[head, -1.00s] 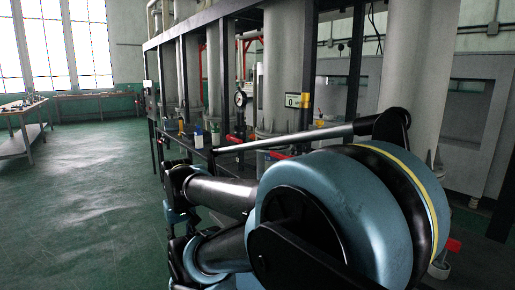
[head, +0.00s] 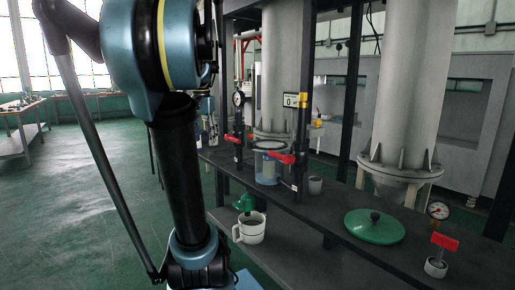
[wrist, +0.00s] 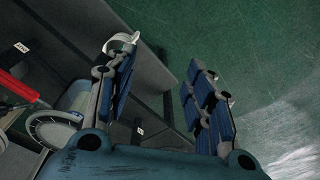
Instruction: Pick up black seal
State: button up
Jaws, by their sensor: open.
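I cannot make out a black seal for certain in either current view. My gripper (wrist: 160,68) is open and empty in the wrist view, its two blue-padded fingers spread over the green floor beside a dark shelf. In the head view my arm stands at the left and the gripper itself cannot be made out.
Upright posts and a grey column (head: 405,95) rise behind. Open green floor (head: 70,200) lies left.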

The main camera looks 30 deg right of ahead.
jog(key=w+d+r+m, duration=0.45)
jog(key=d+r, duration=0.35)
jog(key=d, duration=0.5)
notch_tip(320, 180, up, 3)
jog(key=m, duration=0.3)
send_over(249, 142)
jog(key=shift+g, duration=0.4)
jog(key=f, duration=1.1)
jog(key=shift+w+d+f, duration=0.15)
jog(key=shift+w+f, duration=0.2)
jog(key=shift+f, duration=0.05)
jog(key=shift+s+d+f, duration=0.1)
jog(key=shift+s+f, duration=0.05)
jog(key=shift+f, duration=1.2)
jog(key=shift+s+d+f, duration=0.1)
jog(key=shift+s+f, duration=0.05)
jog(key=shift+f, duration=1.2)
jog(key=c, duration=1.1)
